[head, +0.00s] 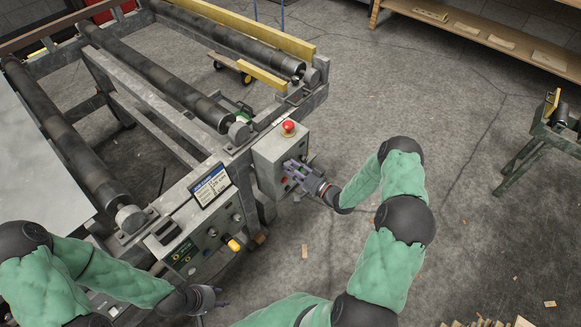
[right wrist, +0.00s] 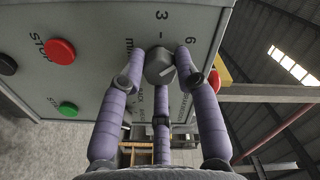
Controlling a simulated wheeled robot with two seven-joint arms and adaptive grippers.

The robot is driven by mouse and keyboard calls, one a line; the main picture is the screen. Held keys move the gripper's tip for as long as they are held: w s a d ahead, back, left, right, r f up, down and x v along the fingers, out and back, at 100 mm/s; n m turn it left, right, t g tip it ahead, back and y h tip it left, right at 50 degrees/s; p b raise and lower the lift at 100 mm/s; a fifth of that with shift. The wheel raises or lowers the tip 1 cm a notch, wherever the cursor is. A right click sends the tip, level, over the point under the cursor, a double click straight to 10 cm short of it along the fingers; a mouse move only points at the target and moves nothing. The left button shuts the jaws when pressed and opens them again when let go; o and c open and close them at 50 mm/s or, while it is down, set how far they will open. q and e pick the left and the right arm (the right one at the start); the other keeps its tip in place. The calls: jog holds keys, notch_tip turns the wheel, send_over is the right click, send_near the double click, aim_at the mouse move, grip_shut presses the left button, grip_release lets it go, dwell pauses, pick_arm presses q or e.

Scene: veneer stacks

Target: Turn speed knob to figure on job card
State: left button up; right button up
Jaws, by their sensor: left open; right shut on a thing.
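The speed knob (right wrist: 159,66) is a grey knob on the panel face in the right wrist view. Figures 3 and 6 and part of a unit label show around it; other figures are hidden by my fingers. I cannot tell for certain which figure it points at. My right gripper (head: 297,170) is shut on the knob, its purple fingers around it. The job card (head: 210,186), white and blue, stands on the long control console (head: 212,222); its writing is too small to read. My left gripper (head: 207,298) is open and empty below the console, near the bottom edge.
The grey control box (head: 266,154) has a red mushroom button (head: 288,127) on top. A red stop button (right wrist: 60,52) and a green button (right wrist: 67,108) sit left of the knob. A yellow handle (head: 234,244) juts from the console.

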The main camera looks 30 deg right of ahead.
jog(key=shift+f+m, duration=0.1)
jog(key=shift+m, duration=0.3)
jog(key=shift+m, duration=1.5)
jog(key=shift+m, duration=1.7)
jog(key=shift+a+m, duration=0.1)
jog(key=shift+m, duration=1.7)
